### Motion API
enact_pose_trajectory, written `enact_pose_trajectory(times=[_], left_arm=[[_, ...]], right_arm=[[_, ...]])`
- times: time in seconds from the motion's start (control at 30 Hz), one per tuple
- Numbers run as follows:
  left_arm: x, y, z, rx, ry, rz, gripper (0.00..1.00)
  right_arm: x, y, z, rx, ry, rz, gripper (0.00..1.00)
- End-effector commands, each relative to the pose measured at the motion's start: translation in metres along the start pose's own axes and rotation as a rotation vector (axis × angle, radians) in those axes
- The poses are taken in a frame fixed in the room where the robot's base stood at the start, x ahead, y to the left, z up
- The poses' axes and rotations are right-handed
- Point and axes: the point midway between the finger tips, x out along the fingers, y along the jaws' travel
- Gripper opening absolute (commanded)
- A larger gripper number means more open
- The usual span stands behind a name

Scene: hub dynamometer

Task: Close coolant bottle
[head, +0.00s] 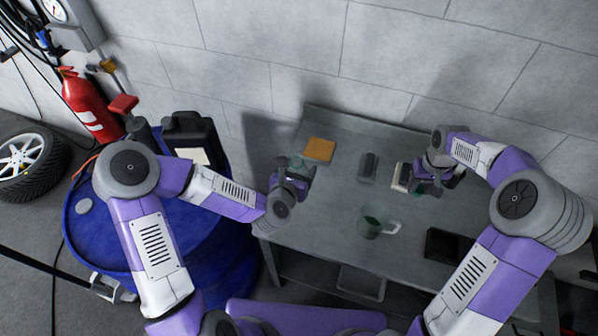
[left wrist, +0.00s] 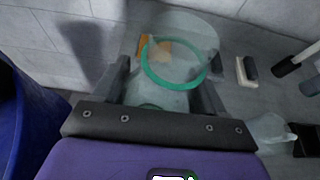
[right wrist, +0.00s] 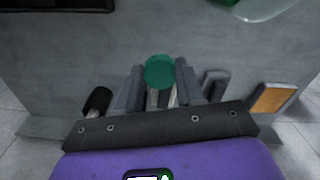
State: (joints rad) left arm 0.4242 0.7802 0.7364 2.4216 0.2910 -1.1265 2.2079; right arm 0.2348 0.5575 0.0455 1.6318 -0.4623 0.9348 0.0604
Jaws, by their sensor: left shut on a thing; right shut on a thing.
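The coolant bottle (left wrist: 180,45) is a clear, see-through vessel with a green ring, seen between the fingers of my left gripper (left wrist: 165,85). In the head view my left gripper (head: 297,172) is over the table's left part, shut on the bottle, which barely shows there. My right gripper (head: 432,180) is over the table's right part. In the right wrist view a round green cap (right wrist: 159,71) sits between the fingertips of my right gripper (right wrist: 160,85), which is shut on it. The cap and bottle are well apart.
On the grey table (head: 330,225) are a clear jug (head: 374,223) with green liquid, an orange pad (head: 320,149), a dark block (head: 368,167), a pale block (head: 401,177) and a black tray (head: 447,246). A blue drum (head: 115,240) with a black canister (head: 190,135) stands left.

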Motion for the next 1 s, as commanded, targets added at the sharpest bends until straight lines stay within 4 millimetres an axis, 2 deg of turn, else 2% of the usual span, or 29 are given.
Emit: enact_pose_trajectory(times=[0.2, 0.67, 0.7, 1.0], left_arm=[[-0.0027, -0.0002, 0.0062, 0.0, 0.0, -0.001, 0.34], [-0.0031, -0.0003, 0.0071, 0.0, 0.0, -0.001, 0.34], [-0.0031, -0.0003, 0.0071, 0.0, 0.0, -0.001, 0.65], [-0.003, -0.0002, 0.0071, 0.0, 0.0, 0.0, 0.19]], right_arm=[[-0.0014, 0.0, 0.0, 0.0, 0.0, 0.0, 0.05], [-0.0015, 0.0, 0.0, 0.0, 0.0, 0.0, 0.05], [-0.0015, 0.0, 0.0, 0.0, 0.0, 0.0, 0.05], [-0.0015, 0.0, 0.0, 0.0, 0.0, 0.0, 0.05]])
